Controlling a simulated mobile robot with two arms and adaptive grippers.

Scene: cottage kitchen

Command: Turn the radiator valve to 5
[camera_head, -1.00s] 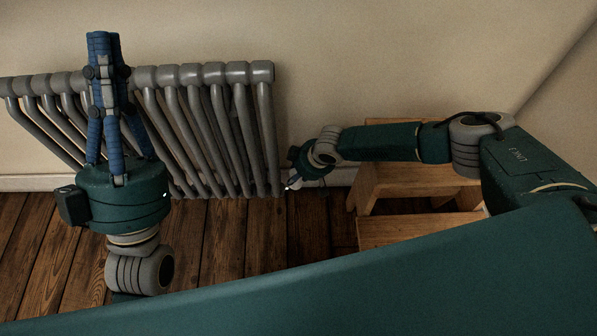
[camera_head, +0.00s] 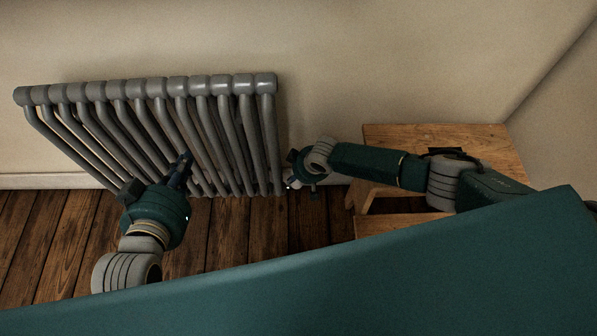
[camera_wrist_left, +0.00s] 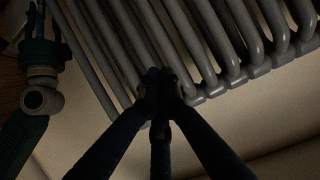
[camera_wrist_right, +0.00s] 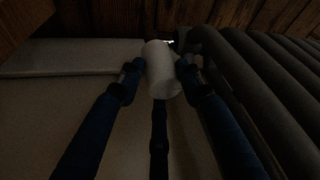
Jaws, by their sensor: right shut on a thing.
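The white cylindrical radiator valve (camera_wrist_right: 161,70) sits between the fingers of my right gripper (camera_wrist_right: 160,72), which is shut on it, at the lower right end of the grey radiator (camera_head: 245,130). The valve's number marks cannot be read. My left gripper (camera_head: 182,165) is in front of the radiator's lower middle, with its fingertips together. In the left wrist view its fingers (camera_wrist_left: 160,85) meet with nothing seen between them.
A wooden step stool (camera_head: 440,140) stands right of the radiator, under my right arm. The wooden floor (camera_head: 230,235) is clear in front of the radiator. The wall is close behind it.

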